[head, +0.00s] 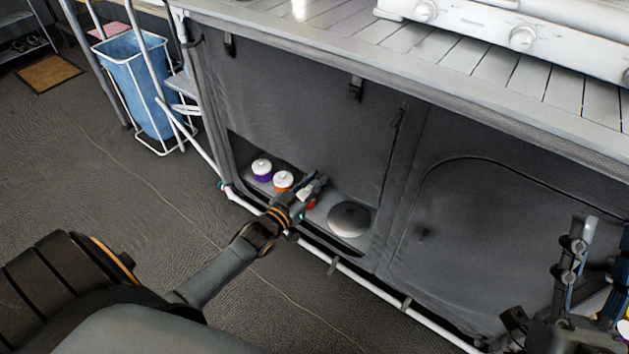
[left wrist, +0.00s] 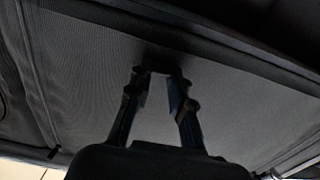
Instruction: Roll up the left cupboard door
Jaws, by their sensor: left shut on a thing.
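The left cupboard door (head: 290,105) is a dark grey fabric panel. Its lower edge is raised, leaving a gap along the cupboard's bottom. My left gripper (head: 316,186) is at this lower edge, shut on the fabric. In the left wrist view, the left gripper's fingers (left wrist: 160,75) stand against the grey door cloth (left wrist: 90,80), and the pinched part is in shadow. My right gripper (head: 590,250) is at the lower right, partly cut off; its opening is unclear.
Two white-lidded jars (head: 262,168) and a round grey lidded item (head: 348,219) stand inside the cupboard. The right cupboard door (head: 480,240) is closed. A stove (head: 520,35) is on the countertop. A blue bin (head: 135,80) stands at the left. Floor before the cupboard is clear.

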